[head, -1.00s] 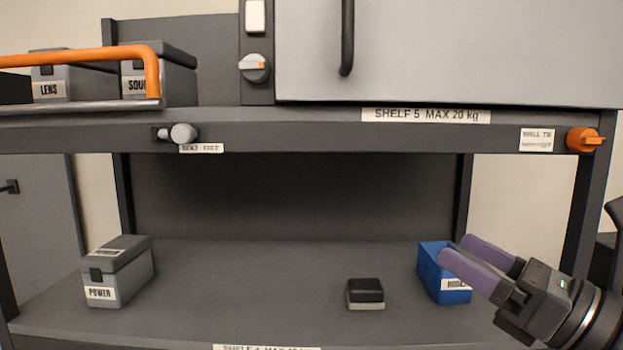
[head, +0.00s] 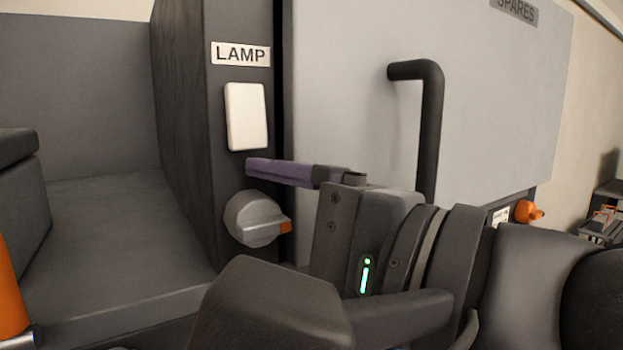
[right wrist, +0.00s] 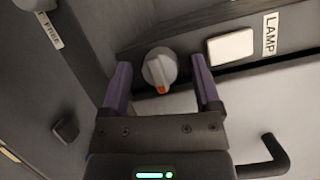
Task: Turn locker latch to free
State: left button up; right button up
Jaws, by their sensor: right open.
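The locker latch (head: 252,218) is a round grey knob with an orange-tipped pointer, on the dark post left of the pale locker door (head: 345,120). Its orange tip points right, towards the door. My right gripper (right wrist: 160,63) is open, with its purple fingers on either side of the latch (right wrist: 159,70) in the right wrist view. I see a gap between each finger and the knob. In the head view one purple finger passes just above the latch; the other finger is hidden. My left gripper is not in view.
A white switch (head: 246,116) under a LAMP label (head: 241,54) sits just above the latch. A black door handle (head: 432,130) stands out right of the post, close behind my right gripper. An orange knob (head: 530,212) is farther right. Shelf space left of the post is clear.

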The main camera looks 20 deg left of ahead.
jog(key=shift+d, duration=0.25)
jog(key=c, duration=0.3)
grip_shut()
jog(key=n+h+b, duration=0.1)
jog(key=n+b, duration=0.1)
jog(key=shift+f+b, duration=0.15)
jog(key=shift+b, duration=0.25)
jog(key=shift+r+n+h, duration=0.25)
jog(key=shift+n+h, duration=0.15)
jog(key=shift+n, duration=0.5)
jog(key=shift+o, duration=1.5)
grip_release()
